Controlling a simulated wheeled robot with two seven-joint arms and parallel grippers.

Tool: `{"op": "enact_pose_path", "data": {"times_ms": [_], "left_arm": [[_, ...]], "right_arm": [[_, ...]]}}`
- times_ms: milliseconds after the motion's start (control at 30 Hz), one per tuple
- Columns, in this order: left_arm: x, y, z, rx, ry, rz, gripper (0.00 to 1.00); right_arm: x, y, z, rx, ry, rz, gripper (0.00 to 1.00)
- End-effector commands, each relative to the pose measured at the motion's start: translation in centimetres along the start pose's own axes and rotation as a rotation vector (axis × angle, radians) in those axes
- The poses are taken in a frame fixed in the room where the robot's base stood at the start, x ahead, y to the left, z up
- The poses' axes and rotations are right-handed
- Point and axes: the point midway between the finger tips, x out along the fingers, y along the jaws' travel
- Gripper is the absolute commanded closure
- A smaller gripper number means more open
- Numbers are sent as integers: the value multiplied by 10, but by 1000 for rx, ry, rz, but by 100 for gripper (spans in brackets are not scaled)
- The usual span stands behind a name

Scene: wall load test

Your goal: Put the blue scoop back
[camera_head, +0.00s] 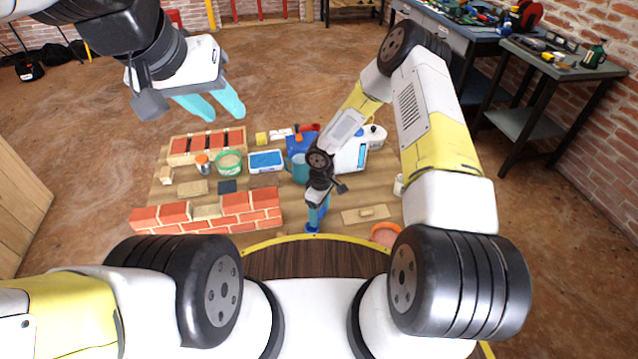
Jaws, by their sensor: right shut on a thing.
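The blue scoop (313,228) is below my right gripper (318,201), close to the front edge of the wooden work surface (334,193). My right gripper is shut on the scoop; the fingers and wrist hide part of it. I cannot tell whether the scoop touches the surface. My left gripper (214,106) is empty, with its two light-blue fingers apart, raised in front of the far left part of the work surface.
A low brick wall (205,217) stands at front left. Behind it are a green tub (229,163), a blue-and-white tray (266,161) and a teal container (299,168). A white jug (352,155) stands behind my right arm. A trowel board (365,213) lies right of the scoop.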

Motion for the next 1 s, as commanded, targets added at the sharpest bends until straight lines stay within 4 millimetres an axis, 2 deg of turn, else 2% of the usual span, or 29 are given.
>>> {"op": "enact_pose_path", "data": {"times_ms": [767,800,900,1000], "left_arm": [[0,0,0,0,0,0,64],[0,0,0,0,0,0,64],[0,0,0,0,0,0,64],[0,0,0,0,0,0,64]], "right_arm": [[8,0,0,0,0,0,66],[8,0,0,0,0,0,27],[8,0,0,0,0,0,7],[8,0,0,0,0,0,5]]}}
